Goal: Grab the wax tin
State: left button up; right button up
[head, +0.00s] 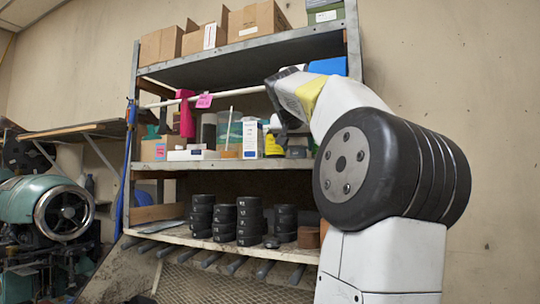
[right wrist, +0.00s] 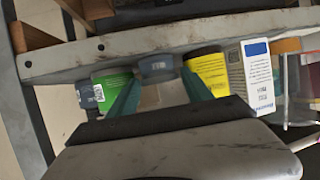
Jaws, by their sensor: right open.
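A small dark grey tin with a pale label (right wrist: 157,66), which I take to be the wax tin, shows in the right wrist view between a green container and a yellow one. In the head view a dark shape (head: 297,151) on the middle shelf, right of the yellow bottle, looks like the same tin, partly covered by my arm. My right gripper (right wrist: 158,88) is open, its teal fingers on either side of the tin. I cannot tell if they touch it. In the head view my right gripper (head: 288,126) is largely hidden by its own wrist. My left gripper is out of view.
A yellow bottle (head: 273,146) and a white box (head: 250,137) stand close beside the tin; the green container (right wrist: 112,92) is on its other side. The shelf edge (right wrist: 125,46) runs close by.

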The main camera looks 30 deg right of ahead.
jog(key=shift+w+d+f, duration=0.15)
jog(key=shift+w+d, duration=0.05)
jog(key=shift+w, duration=0.05)
jog(key=c, duration=1)
jog(key=shift+s, duration=0.1)
jog(key=shift+c, duration=0.2)
